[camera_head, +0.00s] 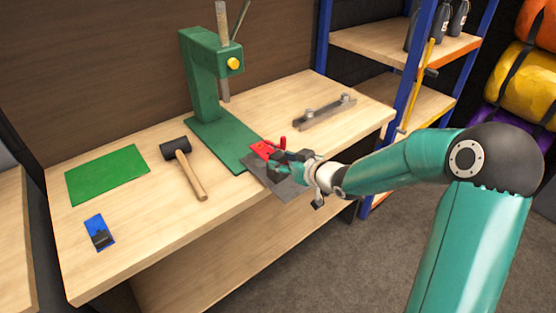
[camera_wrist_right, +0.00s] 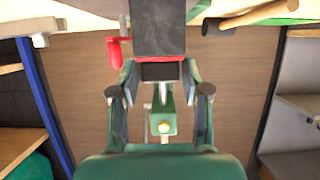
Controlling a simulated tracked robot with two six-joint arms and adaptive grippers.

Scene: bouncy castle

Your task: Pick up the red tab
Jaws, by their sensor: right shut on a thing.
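The red tab (camera_head: 262,149) is at the front edge of the workbench, beside the green press base. In the right wrist view a strip of red (camera_wrist_right: 183,70) shows around a dark block between my fingers. My right gripper (camera_head: 280,158) is at the red tab and shut on it; its fingers also show in the wrist view (camera_wrist_right: 160,75), one on each side. Part of the red tab is hidden behind the fingers. A dark grey plate (camera_head: 285,188) lies below the gripper, reaching past the bench edge. My left gripper is not in view.
A green press (camera_head: 203,80) stands behind, with a red upright handle (camera_head: 283,142) close to my gripper. A mallet (camera_head: 190,172), a green mat (camera_head: 107,173), a blue piece (camera_head: 97,228) and a metal bar (camera_head: 325,112) lie on the workbench (camera_head: 150,250). Shelving (camera_head: 405,50) stands at the right.

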